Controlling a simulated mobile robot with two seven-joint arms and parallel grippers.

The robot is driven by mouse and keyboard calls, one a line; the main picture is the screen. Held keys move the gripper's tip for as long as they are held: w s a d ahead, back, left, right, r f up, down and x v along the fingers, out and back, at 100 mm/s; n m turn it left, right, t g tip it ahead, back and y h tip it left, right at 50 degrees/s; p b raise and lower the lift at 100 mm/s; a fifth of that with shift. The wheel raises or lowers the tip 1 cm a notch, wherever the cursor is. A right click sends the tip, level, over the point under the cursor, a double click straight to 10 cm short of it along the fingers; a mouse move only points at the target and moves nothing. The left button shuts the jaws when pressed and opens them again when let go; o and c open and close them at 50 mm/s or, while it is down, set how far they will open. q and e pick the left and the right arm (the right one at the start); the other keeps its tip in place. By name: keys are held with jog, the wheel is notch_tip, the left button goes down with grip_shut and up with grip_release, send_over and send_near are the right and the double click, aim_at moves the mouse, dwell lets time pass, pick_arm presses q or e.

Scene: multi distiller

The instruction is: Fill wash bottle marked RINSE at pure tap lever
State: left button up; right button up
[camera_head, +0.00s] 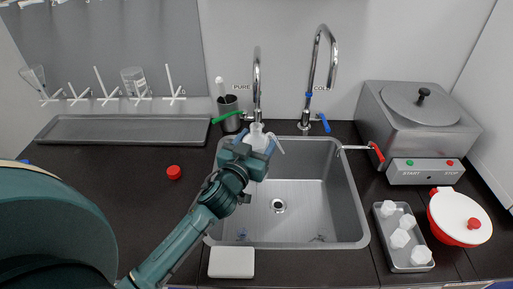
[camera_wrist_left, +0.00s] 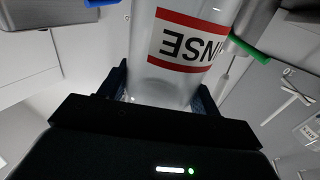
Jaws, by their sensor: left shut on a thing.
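No water stream is visible. My right gripper is not in view.
The COLD tap (camera_head: 332,55) with a blue lever (camera_head: 325,122) stands to the right. A red cap (camera_head: 174,172) lies left of the sink (camera_head: 310,205). A drying rack with a tray (camera_head: 125,128) is at the left back. A steel distiller (camera_head: 395,125) stands at the right.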

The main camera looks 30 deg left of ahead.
pick_arm(q)
jog(key=s, duration=0.1)
jog(key=s+d, duration=0.1)
jog(key=s, duration=0.1)
jog(key=s+d, duration=0.1)
jog(key=shift+s+d+r, duration=0.15)
jog(key=shift+s, duration=0.15)
